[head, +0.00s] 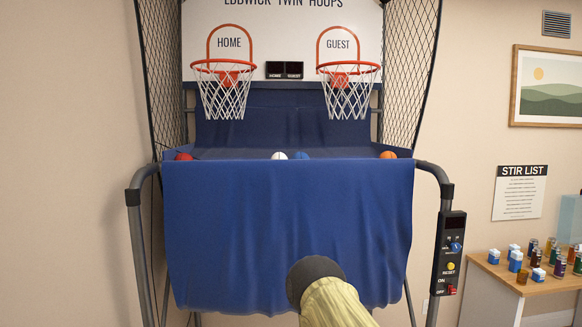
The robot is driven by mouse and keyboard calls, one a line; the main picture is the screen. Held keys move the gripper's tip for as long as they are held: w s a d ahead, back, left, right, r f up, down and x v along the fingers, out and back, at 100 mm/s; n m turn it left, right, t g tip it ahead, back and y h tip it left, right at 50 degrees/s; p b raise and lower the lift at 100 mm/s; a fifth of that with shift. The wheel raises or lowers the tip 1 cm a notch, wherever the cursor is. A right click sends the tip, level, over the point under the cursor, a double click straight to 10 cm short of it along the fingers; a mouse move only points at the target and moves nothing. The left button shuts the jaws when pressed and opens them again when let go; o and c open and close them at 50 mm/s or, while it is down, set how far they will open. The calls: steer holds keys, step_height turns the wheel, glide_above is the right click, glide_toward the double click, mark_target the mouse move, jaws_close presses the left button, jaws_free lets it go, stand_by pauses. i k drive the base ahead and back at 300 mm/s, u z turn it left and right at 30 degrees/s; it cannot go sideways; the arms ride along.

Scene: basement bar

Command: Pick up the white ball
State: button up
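The white ball (279,155) shows in the head view just above the top front edge of the blue cloth (230,215) of the hoop game. Only its upper part shows; the cloth's front edge hides the rest. A blue ball (302,155) sits close to its right. Part of my arm, a pale yellow link with a dark round end, rises at the bottom middle in front of the cloth. It is apart from the white ball in the picture. No gripper fingers show.
A red ball (184,156) and an orange ball (388,155) lie at the two sides. Metal side rails (140,235) and dark nets (412,60) flank the game. Two hoops (223,67) hang behind. A control box (448,253) and a side table (500,272) with small bottles stand right.

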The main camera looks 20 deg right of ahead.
mark_target(278, 155)
steer(key=k, duration=0.45)
steer(key=u, duration=0.7)
steer(key=i, duration=1.45)
steer(key=z, duration=0.65)
